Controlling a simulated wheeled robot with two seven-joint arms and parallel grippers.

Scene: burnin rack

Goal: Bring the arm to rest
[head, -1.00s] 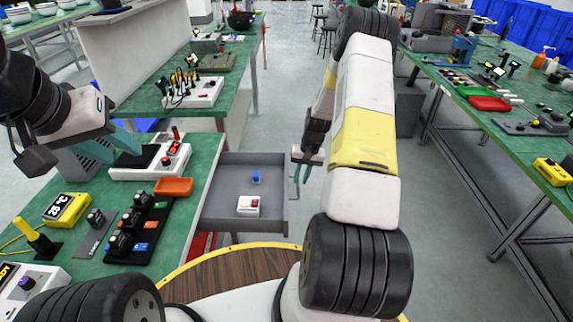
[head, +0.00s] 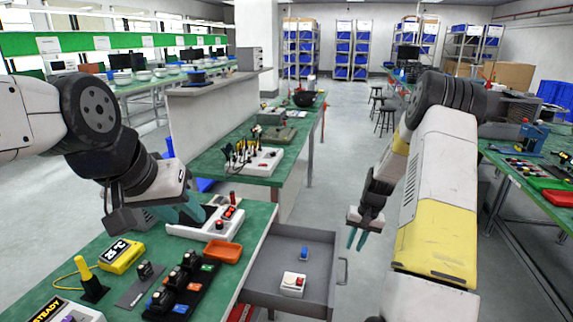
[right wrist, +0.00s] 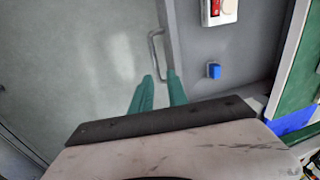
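My right arm comes in at the right of the head view. Its gripper (head: 357,239) hangs empty beside the open drawer's handle (head: 341,271), with its teal fingers a small gap apart. In the right wrist view this gripper (right wrist: 160,76) shows the gap between its fingertips, with the drawer handle (right wrist: 156,50) beyond them; I cannot tell whether they touch it. My left gripper (head: 186,213) is over the left bench at the white device with a black plate (head: 207,222). Its teal fingers look apart with nothing visible between them.
The grey drawer (head: 262,285) stands open, holding a blue block (head: 304,253) and a white switch box (head: 293,284). An orange tray (head: 222,250), a yellow meter (head: 122,254) and a black rack of modules crowd the left bench. Floor right of the drawer is clear.

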